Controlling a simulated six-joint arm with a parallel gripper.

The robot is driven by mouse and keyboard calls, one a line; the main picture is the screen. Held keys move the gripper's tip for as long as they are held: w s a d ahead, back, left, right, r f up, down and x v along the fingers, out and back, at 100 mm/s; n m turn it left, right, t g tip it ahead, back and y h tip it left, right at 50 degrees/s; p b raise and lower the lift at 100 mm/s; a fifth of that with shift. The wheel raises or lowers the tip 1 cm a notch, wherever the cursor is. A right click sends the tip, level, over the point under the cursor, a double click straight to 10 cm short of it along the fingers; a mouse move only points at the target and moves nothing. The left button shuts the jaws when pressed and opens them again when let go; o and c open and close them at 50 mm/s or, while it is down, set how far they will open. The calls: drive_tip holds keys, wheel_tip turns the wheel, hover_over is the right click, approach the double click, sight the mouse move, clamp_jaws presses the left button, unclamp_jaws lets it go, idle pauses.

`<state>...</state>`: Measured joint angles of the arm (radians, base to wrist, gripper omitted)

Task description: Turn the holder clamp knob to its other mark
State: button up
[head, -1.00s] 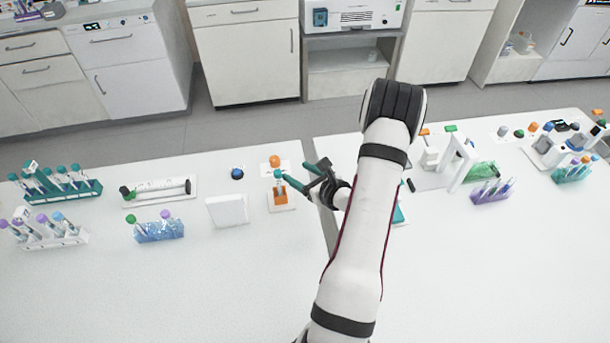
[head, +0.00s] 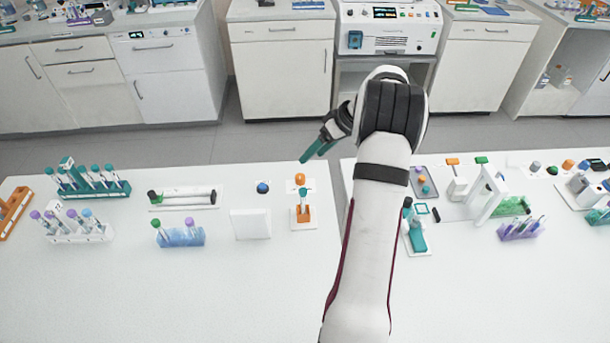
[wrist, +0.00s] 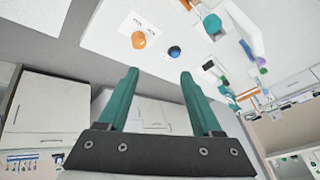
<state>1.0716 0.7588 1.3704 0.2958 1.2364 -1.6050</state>
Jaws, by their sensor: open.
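An orange knob (head: 300,178) sits on a small white plate behind an orange holder (head: 303,213), which has a teal-capped tube (head: 303,198) standing in it. The wrist view shows the orange knob (wrist: 138,40) from above, with small dark marks on its plate; I cannot tell which mark it points to. My gripper (head: 305,158) is raised beyond the table's far edge, near the knob in the head picture but apart from it. In the wrist view its teal fingers (wrist: 158,75) are spread with nothing between them.
A blue knob (head: 263,187) is left of the orange one, and a white block (head: 250,224) stands in front of it. Tube racks (head: 92,184) fill the left side. A teal device (head: 416,238) and a white stand (head: 487,194) are on the right. The table front is clear.

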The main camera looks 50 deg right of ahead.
drive_tip(key=d+r+n+g+h, duration=0.1)
drive_tip(key=d+n, duration=0.1)
drive_tip(key=n, duration=0.2)
approach(300, 176)
drive_tip(key=x, duration=0.8)
drive_tip(key=shift+f, duration=0.25)
drive_tip(key=shift+c, duration=0.2)
clamp_jaws()
